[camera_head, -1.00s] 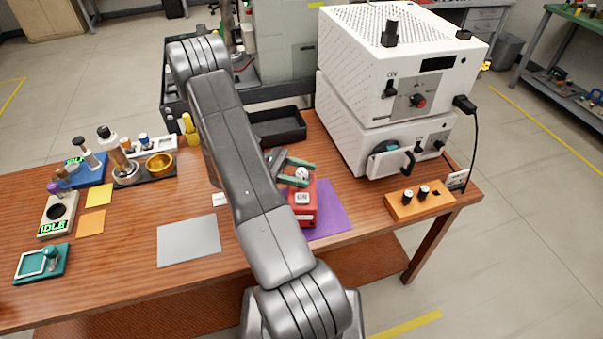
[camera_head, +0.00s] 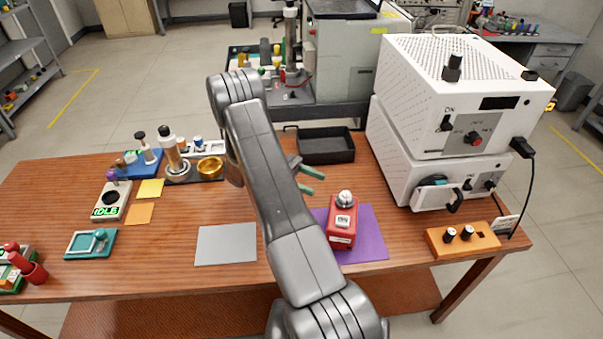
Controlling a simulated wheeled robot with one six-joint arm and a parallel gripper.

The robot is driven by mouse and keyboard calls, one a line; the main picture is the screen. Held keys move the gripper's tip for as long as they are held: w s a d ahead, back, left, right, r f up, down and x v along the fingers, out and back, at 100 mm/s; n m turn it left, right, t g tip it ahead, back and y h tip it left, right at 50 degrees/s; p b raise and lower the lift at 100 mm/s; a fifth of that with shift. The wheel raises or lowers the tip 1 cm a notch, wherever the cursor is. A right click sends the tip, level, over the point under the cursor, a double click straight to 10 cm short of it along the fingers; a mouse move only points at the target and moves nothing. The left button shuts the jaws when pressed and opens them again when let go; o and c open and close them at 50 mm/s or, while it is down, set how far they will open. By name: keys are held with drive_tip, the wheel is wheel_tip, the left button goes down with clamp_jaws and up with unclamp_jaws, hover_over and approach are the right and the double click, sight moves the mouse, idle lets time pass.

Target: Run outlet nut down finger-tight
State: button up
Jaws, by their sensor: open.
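A red block-shaped unit (camera_head: 341,232) with a pale label on its front stands on the purple mat (camera_head: 372,247). A rounded silver-white cap (camera_head: 345,197), possibly the outlet nut, sits on its top; its thread and seating are too small to make out. My gripper (camera_head: 309,181) has green fingertips and is open, with nothing visible between them. It is up and to the left of the cap in the picture, apart from it. My arm hides part of the table and most of the gripper body.
Two stacked white instruments (camera_head: 432,132) stand at the right, with an orange block (camera_head: 462,241) in front of them. A black tray (camera_head: 326,158) lies behind my gripper. A grey mat (camera_head: 226,246) lies left of my arm.

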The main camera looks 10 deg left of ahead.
drive_tip(key=p+v, duration=0.2)
drive_tip(key=p, duration=0.5)
drive_tip(key=shift+w+a+r, duration=0.15)
drive_tip(key=shift+a+r, duration=0.05)
drive_tip(key=shift+a, duration=0.1)
drive_tip(key=shift+a+f, duration=0.15)
drive_tip(key=shift+f, duration=0.05)
drive_tip(key=shift+o, duration=0.2)
